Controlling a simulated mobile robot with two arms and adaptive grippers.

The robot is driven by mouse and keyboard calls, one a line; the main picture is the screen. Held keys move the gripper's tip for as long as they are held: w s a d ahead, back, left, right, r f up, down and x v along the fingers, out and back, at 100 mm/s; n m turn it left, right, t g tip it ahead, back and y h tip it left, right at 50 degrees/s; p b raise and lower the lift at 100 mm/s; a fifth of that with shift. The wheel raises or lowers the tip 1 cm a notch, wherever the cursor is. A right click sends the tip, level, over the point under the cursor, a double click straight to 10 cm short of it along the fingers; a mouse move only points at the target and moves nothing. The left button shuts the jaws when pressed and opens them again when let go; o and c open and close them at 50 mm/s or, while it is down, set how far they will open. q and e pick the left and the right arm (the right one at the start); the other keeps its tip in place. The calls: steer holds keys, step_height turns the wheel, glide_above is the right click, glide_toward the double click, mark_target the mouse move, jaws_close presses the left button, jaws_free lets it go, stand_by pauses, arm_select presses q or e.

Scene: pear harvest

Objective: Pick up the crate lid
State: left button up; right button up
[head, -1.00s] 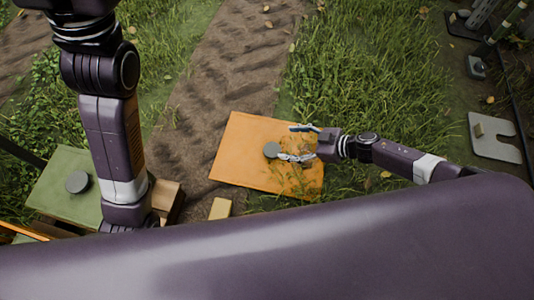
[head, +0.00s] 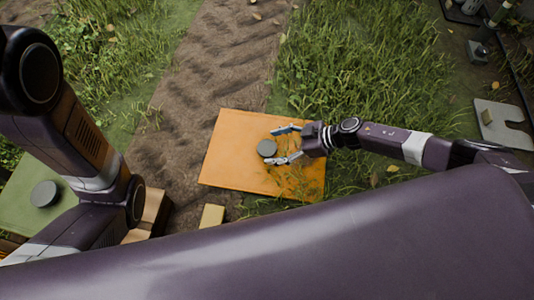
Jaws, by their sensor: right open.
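The orange crate lid (head: 228,160) lies flat on the ground, partly on the dirt track and partly on grass. A round dark grey knob (head: 267,148) sits near its middle. My right gripper (head: 284,145) comes in from the right over the lid. Its two fingers are spread apart, with the knob at or just beyond the fingertips. I cannot tell whether a finger touches the knob. My left arm shows at the left, but its gripper is out of view.
A green lid (head: 25,210) with a dark round knob (head: 45,193) is at the left, partly behind my left arm. A small yellowish block (head: 212,216) lies just below the orange lid. A grey plate (head: 500,127) lies at the far right. The dirt track above is clear.

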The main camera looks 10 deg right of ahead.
mark_target(266, 147)
steer(key=b+x, duration=0.2)
steer(key=x, duration=0.1)
steer(key=shift+a+f, duration=0.1)
steer(key=shift+f, duration=0.05)
steer(key=c, duration=1.5)
steer(key=shift+r, duration=0.25)
